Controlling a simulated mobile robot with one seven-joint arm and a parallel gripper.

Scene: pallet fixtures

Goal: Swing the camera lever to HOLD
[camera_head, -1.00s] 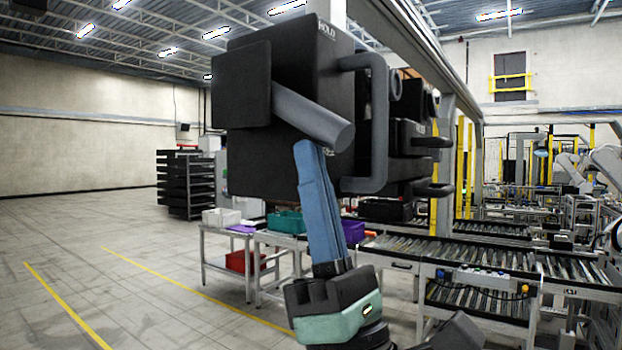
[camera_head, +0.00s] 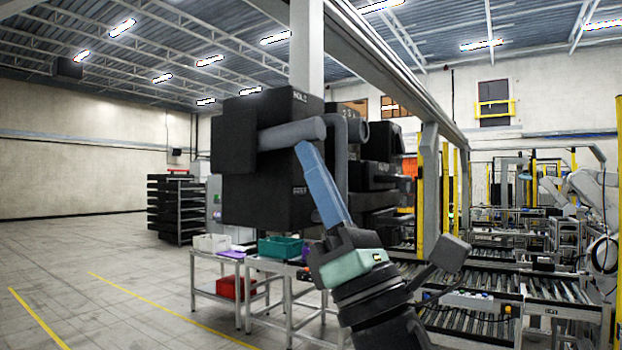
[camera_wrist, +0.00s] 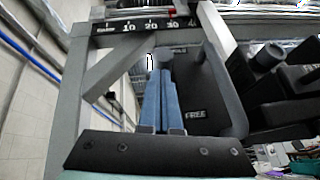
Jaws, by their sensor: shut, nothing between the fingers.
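The camera is a big black box (camera_head: 250,190) in the middle of the head view, with HOLD marked near its top and a lower mark too small to read there. In the wrist view the lower mark reads FREE (camera_wrist: 195,114). Its lever (camera_head: 290,134) is a thick grey bar, now near level and tilted slightly up to the right, between the two marks. My gripper (camera_head: 304,150) has blue fingers, shut and empty. Their tips are right under the lever's free end and seem to touch it. The fingers also show in the wrist view (camera_wrist: 160,85).
A grey bar handle (camera_head: 341,160) stands right of the lever, close to my fingers. More black units (camera_head: 380,150) hang behind it. Below are a table with a teal bin (camera_head: 279,247) and a roller conveyor (camera_head: 480,285). Open floor lies to the left.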

